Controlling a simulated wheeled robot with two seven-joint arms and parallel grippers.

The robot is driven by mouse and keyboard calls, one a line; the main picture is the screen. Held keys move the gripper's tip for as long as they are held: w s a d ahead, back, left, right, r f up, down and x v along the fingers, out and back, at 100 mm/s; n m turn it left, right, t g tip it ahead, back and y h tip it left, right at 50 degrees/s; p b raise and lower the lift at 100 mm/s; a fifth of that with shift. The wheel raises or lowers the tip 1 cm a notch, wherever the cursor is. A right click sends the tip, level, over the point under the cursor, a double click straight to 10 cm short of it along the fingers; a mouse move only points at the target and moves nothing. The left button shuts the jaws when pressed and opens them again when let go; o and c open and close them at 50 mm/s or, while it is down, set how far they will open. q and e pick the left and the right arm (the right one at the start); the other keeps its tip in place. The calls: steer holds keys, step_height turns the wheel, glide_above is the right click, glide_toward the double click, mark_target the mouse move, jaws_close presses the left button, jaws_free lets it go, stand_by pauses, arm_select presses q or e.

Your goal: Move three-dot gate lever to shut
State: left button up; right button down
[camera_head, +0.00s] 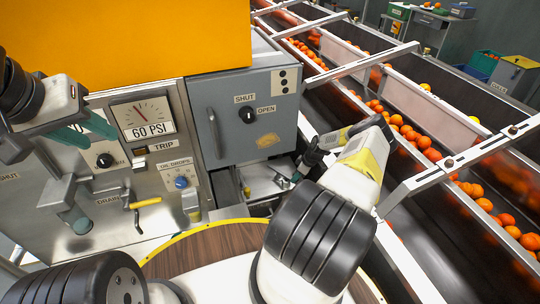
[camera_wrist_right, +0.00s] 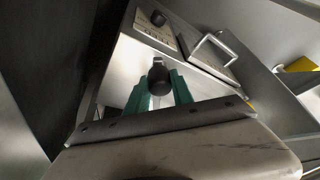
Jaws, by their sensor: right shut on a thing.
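A plate with three black dots (camera_head: 285,80) is on the grey cabinet (camera_head: 232,140), above a black dial (camera_head: 248,115) between the words SHUT and OPEN. My right gripper (camera_head: 291,180) is low beside the cabinet's right side, partly hidden by its own wrist. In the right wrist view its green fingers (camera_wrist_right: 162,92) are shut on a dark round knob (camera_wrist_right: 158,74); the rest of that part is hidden. I cannot tell from these views whether the knob belongs to the three-dot lever. My left gripper (camera_head: 88,130) is open and empty in front of the steel panel.
The steel panel has a pressure gauge (camera_head: 142,115), a blue knob (camera_head: 181,183) and a yellow drain handle (camera_head: 146,202). The cabinet has a vertical handle (camera_head: 215,133). Conveyor channels with oranges (camera_head: 410,132) and metal crossbars (camera_head: 365,62) run along the right. A round wooden top (camera_head: 205,245) is in front.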

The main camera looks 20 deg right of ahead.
steer(key=c, duration=1.1)
jaws_free()
steer(key=shift+r, duration=0.1)
steer(key=v, duration=0.7)
steer(key=shift+r, duration=0.35)
